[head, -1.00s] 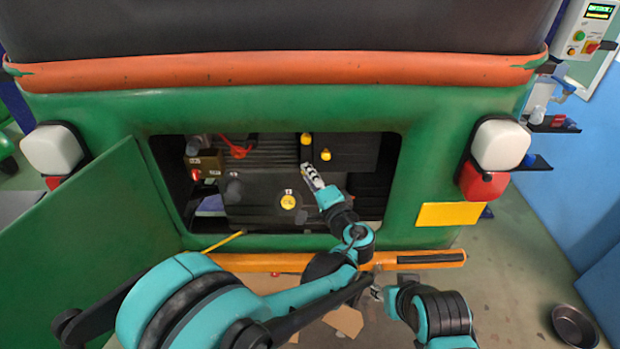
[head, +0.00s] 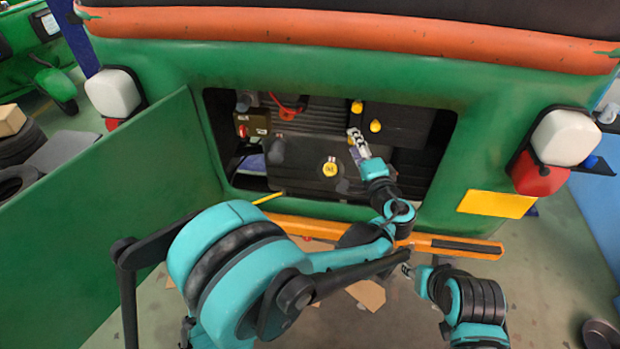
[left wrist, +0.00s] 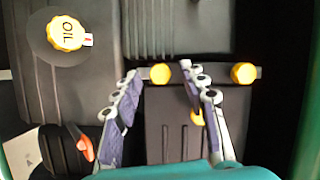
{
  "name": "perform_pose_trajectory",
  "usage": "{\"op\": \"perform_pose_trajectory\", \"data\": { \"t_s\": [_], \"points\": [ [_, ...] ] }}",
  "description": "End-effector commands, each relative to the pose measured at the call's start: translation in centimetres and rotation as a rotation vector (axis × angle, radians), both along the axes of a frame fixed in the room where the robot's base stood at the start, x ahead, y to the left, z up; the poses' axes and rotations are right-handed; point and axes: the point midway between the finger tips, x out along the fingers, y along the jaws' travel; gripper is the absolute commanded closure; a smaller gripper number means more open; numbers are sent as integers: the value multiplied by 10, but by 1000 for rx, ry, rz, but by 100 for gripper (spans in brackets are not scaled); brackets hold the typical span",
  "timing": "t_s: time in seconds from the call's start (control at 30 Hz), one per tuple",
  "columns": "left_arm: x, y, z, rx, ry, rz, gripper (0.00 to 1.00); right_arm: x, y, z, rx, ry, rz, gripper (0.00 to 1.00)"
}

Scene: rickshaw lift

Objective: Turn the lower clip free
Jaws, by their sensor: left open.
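The lower clip (left wrist: 160,74) is a yellow knob on a dark bar in the left wrist view. It lies between the fingertips of my open left gripper (left wrist: 158,86); I cannot tell whether they touch it. The upper clip (left wrist: 243,73), also yellow, is on the same bar, outside the right finger. In the head view my left gripper (head: 354,137) reaches into the opening at the rickshaw's rear and hides the lower clip. The upper clip (head: 357,107) shows just above it. My right gripper (head: 406,270) is low near the orange bumper, too small to read.
A yellow oil cap (head: 330,169) lies left of and below my left gripper. A third yellow knob (head: 375,125) is on a dark box (head: 405,124). The open green door (head: 135,190) stands at the left. The orange bumper (head: 300,226) runs below the opening.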

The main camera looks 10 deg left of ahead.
Motion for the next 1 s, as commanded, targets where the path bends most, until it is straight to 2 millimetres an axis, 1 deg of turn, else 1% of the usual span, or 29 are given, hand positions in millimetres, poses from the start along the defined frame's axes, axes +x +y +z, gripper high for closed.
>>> {"op": "perform_pose_trajectory", "data": {
  "t_s": [0.13,0.27,0.47,0.57,0.6,0.7,0.8,0.9,1.0],
  "points": [
    [0,0,4,-58,0,0,57,0,0,8,0,0,0,60],
    [0,1,9,-222,0,1,57,0,0,26,0,0,0,60],
    [0,5,15,-624,0,3,57,0,0,62,0,0,0,60],
    [0,8,16,-850,-2,4,57,0,0,79,0,0,0,60],
    [0,9,16,-948,-1,5,57,0,0,86,0,0,0,60],
    [0,12,16,-1199,-3,5,57,0,0,100,0,0,0,60],
    [0,13,14,-1414,-5,3,57,0,0,109,0,0,0,60],
    [1,15,12,-1594,-6,2,57,0,0,116,0,0,0,60],
    [-22,13,18,-1592,2,-3,57,0,0,114,0,0,0,60]
  ]
}}
